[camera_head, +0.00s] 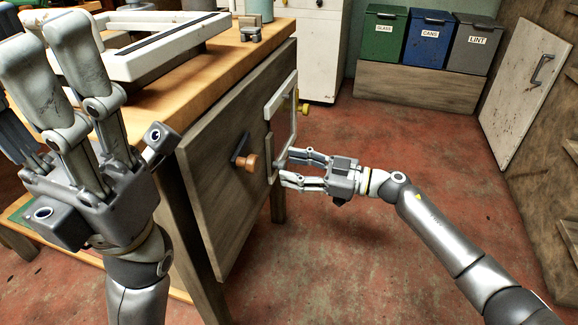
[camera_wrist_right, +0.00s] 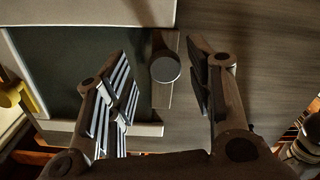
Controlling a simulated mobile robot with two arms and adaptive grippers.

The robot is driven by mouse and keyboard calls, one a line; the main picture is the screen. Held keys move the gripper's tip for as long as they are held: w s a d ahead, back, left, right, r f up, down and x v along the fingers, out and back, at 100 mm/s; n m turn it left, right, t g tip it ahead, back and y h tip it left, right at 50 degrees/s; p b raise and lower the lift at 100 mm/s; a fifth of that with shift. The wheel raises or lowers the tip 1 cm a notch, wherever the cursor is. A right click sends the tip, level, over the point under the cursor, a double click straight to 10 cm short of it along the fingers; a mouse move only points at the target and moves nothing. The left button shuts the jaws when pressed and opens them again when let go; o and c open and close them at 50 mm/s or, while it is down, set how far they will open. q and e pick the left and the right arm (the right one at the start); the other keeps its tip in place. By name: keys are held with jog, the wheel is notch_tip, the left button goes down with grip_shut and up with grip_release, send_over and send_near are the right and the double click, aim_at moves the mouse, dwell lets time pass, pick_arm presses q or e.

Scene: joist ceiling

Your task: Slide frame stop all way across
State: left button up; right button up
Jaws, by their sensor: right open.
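A wooden panel (camera_head: 228,190) on the side of the workbench carries a pale frame (camera_head: 292,104). A narrow strip, seemingly the frame stop (camera_head: 270,158), stands at the frame's near side; in the wrist view it is a wooden slat (camera_wrist_right: 162,95) with a round peg (camera_wrist_right: 165,67). My right gripper (camera_head: 281,171) is open at the strip, and in the wrist view its fingers (camera_wrist_right: 165,85) stand either side of the peg with gaps. I cannot tell any contact. My left gripper (camera_head: 46,48) is raised close to the camera, fingers apart and empty.
A copper-coloured knob (camera_head: 248,162) sits on the panel left of the strip, and a yellow knob (camera_head: 303,109) beyond the frame. A white frame (camera_head: 150,50) lies on the bench top. Labelled bins (camera_head: 428,38) stand at the back; the red floor (camera_head: 400,150) is open on the right.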

jog(key=v, duration=1)
jog(key=shift+d, duration=0.2)
